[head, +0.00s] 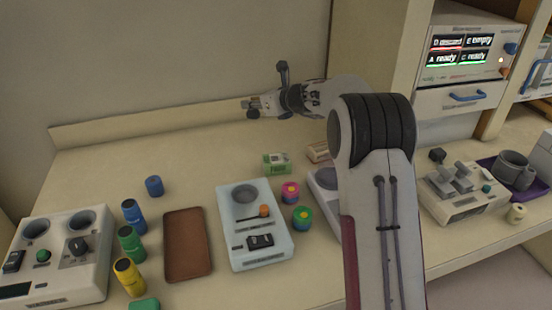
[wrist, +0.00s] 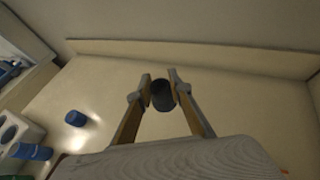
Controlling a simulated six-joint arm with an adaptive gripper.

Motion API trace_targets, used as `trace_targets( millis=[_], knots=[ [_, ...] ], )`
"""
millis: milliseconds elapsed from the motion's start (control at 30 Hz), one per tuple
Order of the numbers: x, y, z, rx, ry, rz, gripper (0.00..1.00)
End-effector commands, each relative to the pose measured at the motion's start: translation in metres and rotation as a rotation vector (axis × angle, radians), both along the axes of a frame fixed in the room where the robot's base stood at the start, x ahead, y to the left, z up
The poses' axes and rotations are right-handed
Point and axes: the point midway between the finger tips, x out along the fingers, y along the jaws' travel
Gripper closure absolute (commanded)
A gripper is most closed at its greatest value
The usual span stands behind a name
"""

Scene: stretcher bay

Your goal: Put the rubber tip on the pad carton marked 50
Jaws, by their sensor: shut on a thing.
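My gripper (head: 250,105) is raised over the back of the counter, in front of the wall. In the wrist view my gripper (wrist: 160,80) is shut on a dark grey cylindrical piece, the rubber tip (wrist: 162,97). The rubber tip (head: 253,114) shows small and dark at the fingertips in the head view. A green and white carton (head: 277,164) stands on the counter, below and right of the gripper in the picture. A second, pale carton (head: 317,152) is to its right, partly hidden by my arm. I cannot read a number on either.
A pale device (head: 254,244) with a dial, a brown tray (head: 187,245) and blue, green and yellow cylinders stand in front. Pink (head: 290,191) and teal (head: 302,217) round pieces are near the cartons. A cabinet with displays (head: 466,45) is right. The back-left counter is clear.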

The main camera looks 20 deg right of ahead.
Motion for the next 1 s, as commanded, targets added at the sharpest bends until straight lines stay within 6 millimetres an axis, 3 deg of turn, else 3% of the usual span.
trace_targets(
  millis=[200,333,500,1000],
  knots=[
    [-0.039,-0.031,0.007,0.004,0.012,-0.014,0.98],
    [-0.059,-0.035,0.002,0.004,0.021,-0.003,0.98],
    [-0.076,-0.026,-0.011,0.004,0.035,0.031,0.98],
    [-0.078,-0.021,-0.014,-0.016,0.021,0.063,0.98]
  ],
)
